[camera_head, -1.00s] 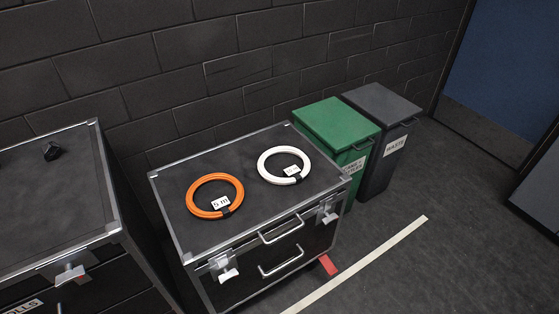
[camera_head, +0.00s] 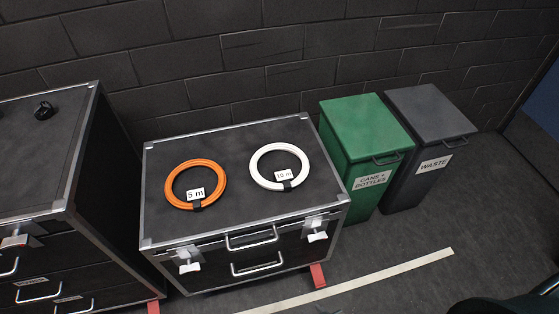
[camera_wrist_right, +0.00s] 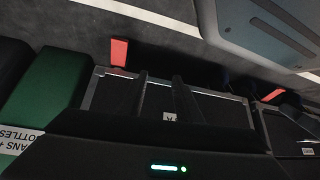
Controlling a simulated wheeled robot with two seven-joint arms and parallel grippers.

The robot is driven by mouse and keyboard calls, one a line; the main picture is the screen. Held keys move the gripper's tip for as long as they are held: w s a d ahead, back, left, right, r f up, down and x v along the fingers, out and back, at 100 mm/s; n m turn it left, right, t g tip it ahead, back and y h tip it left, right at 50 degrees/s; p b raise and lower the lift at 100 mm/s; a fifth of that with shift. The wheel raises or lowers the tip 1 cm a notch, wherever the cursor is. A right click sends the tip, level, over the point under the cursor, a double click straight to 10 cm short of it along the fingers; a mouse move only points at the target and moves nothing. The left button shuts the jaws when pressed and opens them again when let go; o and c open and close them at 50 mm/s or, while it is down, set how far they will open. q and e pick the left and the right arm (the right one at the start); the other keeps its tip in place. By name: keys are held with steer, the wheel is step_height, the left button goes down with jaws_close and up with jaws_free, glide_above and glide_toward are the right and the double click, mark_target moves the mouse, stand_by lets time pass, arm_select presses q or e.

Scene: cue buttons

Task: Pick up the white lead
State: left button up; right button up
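The white lead (camera_head: 256,170) is a coiled ring with a black tie and a "10 m" tag. It lies flat on the right half of the top of a black flight case (camera_head: 232,205). An orange lead (camera_head: 168,184) with a "5 m" tag lies beside it on the left, apart from it. My right gripper (camera_wrist_right: 161,76) shows in the right wrist view as two dark fingers with a gap between them. It holds nothing that I can see, and the white lead cannot be made out there. My left gripper is not in view.
A green bin (camera_head: 365,130) for cans and bottles and a grey waste bin (camera_head: 432,115) stand right of the case. Another black case (camera_head: 50,150) with a small black object (camera_head: 44,110) stands left. A brick wall is behind; the floor in front is open.

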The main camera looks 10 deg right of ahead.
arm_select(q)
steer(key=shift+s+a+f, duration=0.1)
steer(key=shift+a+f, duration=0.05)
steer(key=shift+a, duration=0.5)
arm_select(e)
steer(key=shift+s+f, duration=0.2)
steer(key=shift+s, duration=0.5)
